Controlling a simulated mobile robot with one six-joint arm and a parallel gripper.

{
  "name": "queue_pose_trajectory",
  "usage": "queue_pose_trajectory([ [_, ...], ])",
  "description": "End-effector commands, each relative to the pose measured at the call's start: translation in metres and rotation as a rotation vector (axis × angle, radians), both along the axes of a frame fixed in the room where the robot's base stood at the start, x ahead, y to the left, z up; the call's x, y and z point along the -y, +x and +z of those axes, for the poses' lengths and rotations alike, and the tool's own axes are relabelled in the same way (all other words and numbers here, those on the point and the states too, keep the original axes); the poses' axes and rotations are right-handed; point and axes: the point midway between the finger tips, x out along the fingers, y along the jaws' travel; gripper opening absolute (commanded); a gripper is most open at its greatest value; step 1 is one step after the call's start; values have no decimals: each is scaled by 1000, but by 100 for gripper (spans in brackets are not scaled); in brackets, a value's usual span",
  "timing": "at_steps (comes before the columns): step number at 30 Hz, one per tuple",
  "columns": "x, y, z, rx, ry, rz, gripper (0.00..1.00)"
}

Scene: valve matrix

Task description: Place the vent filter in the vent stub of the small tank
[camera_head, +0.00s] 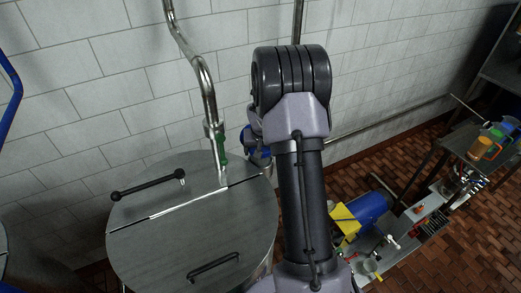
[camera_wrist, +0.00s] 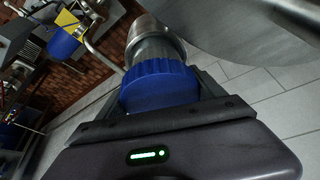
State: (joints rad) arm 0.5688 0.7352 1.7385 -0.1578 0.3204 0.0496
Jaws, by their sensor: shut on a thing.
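My gripper (camera_wrist: 160,112) is shut on the vent filter, whose blue ribbed collar (camera_wrist: 158,84) sits between the fingers in the wrist view. A grey metal part with a rounded end extends beyond the collar; I cannot tell whether it all belongs to the filter. In the head view, a bit of blue (camera_head: 258,158) shows beside my arm, at the right edge of a round steel tank (camera_head: 160,240). My arm hides most of the gripper there. I cannot make out a vent stub, or tell whether this is the small tank.
The tank lid has two black handles (camera_head: 212,263). A steel pipe (camera_head: 207,85) with a green-marked fitting rises at its back edge. A blue motor with a yellow part (camera_head: 345,218) stands at right on the brick floor. A shelf (camera_head: 470,140) holds coloured containers.

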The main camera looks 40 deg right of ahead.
Motion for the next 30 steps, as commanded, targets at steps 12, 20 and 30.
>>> queue_pose_trajectory([
  [12, 0, 0, 0, 0, 0, 0, 100],
  [20, -9, -12, 42, 4, -3, 0, 100],
  [30, -25, -35, 107, 1, -1, 0, 100],
])
